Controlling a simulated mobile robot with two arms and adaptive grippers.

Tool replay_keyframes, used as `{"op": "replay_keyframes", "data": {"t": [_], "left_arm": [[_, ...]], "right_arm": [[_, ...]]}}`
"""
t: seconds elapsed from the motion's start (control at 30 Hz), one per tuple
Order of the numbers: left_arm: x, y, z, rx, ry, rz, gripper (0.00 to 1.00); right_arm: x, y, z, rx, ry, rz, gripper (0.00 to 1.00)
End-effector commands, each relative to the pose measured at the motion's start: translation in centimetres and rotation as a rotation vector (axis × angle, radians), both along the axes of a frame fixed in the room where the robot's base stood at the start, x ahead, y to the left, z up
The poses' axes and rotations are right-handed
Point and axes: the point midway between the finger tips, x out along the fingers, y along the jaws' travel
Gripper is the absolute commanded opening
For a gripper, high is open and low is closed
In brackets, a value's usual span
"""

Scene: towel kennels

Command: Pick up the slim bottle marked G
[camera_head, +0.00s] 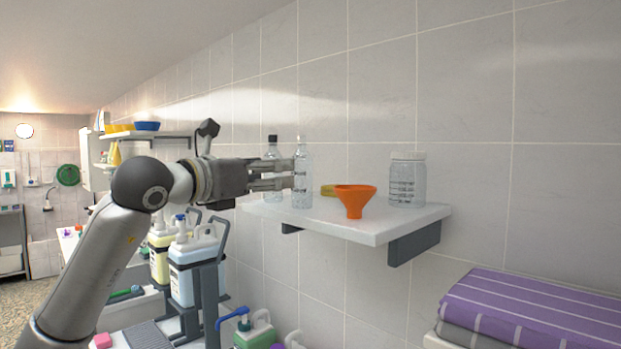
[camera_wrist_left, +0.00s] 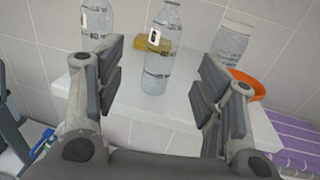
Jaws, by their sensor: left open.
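Two slim clear bottles stand upright on the white shelf (camera_head: 400,226). The black-capped bottle (camera_head: 272,172) is on the left; the other slim bottle (camera_head: 303,180) is in front and to its right. My left gripper (camera_head: 288,174) is open, reaching in from the left at the bottles. In the left wrist view, one slim bottle (camera_wrist_left: 160,70) stands upright ahead, between the open fingers (camera_wrist_left: 158,92), with no grip on it. A second bottle (camera_wrist_left: 97,22) is beyond the left finger. Both carry small dark-on-white labels; I cannot read the letters surely. My right gripper is out of view.
An orange funnel (camera_head: 355,198) and a clear lidded jar (camera_head: 407,182) stand right of the bottles. A yellow object (camera_head: 328,190) lies behind. Folded purple striped towels (camera_head: 530,310) are lower right. Large jugs (camera_head: 195,262) stand below my arm.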

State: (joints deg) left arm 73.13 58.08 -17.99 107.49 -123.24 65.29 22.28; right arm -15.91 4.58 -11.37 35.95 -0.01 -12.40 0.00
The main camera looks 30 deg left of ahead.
Motion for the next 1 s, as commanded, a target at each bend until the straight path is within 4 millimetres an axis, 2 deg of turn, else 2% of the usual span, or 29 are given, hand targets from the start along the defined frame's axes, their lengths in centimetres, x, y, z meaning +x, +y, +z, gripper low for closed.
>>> {"op": "replay_keyframes", "data": {"t": [0.2, 0.3, 0.47, 0.67, 0.83, 1.0], "left_arm": [[3.5, -0.7, 0.3, 0.000, 0.004, -0.001, 0.63], [4.5, -0.8, 0.2, 0.001, 0.003, 0.000, 0.63], [5.3, -1.1, 0.1, 0.000, 0.002, -0.002, 0.63], [7.4, -1.6, 0.2, 0.000, 0.005, -0.002, 0.63], [9.2, -2.0, 0.0, -0.001, 0.003, -0.003, 0.63], [10.0, -2.1, -0.2, 0.000, 0.002, -0.003, 0.63]], "right_arm": [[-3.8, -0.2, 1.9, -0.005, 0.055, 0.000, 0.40], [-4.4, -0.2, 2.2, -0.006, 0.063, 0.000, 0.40], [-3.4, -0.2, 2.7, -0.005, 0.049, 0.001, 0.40], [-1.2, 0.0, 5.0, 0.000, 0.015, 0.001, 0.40], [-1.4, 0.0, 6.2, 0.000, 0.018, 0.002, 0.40], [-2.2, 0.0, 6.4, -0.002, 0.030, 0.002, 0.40]]}}
